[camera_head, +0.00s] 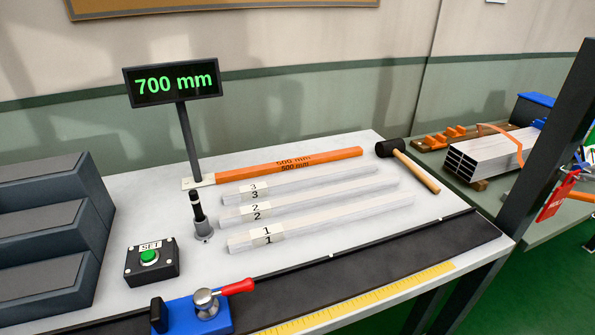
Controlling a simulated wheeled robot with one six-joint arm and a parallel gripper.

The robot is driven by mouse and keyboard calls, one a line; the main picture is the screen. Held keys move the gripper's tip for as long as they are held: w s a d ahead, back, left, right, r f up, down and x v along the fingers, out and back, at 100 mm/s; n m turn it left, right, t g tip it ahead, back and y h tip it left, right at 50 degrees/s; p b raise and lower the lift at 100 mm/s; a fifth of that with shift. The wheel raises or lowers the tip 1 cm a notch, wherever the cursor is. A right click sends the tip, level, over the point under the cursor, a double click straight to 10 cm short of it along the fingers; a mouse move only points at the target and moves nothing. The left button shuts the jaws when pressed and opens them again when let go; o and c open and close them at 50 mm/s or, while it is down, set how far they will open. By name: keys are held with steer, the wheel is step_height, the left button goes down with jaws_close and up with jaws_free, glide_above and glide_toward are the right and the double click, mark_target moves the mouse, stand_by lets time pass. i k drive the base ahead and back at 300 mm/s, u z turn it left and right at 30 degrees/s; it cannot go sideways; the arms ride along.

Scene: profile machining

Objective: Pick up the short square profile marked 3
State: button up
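The profile marked 3 (325,183) is a pale, light grey square bar lying on the white table. Its label with the number 3 is at its left end. It lies between an orange bar marked 500 mm (300,164) behind it and the profile marked 2 (330,202) in front, with narrow gaps. The profile marked 1 (340,219) lies nearest the table's front. All of these bars are roughly parallel. My gripper does not show in the head view.
A post with a 700 mm display (173,83) stands at the bars' left ends, beside a black-topped pin (198,215). A mallet (408,163) lies to the right. A button box (151,261), blue clamp (198,312) and grey bins (50,235) are at front left.

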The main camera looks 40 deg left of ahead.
mark_target(270, 187)
steer(key=u, duration=0.45)
steer(key=i, duration=0.7)
steer(key=u, duration=1.05)
steer(key=i, duration=0.4)
steer(key=u, duration=0.4)
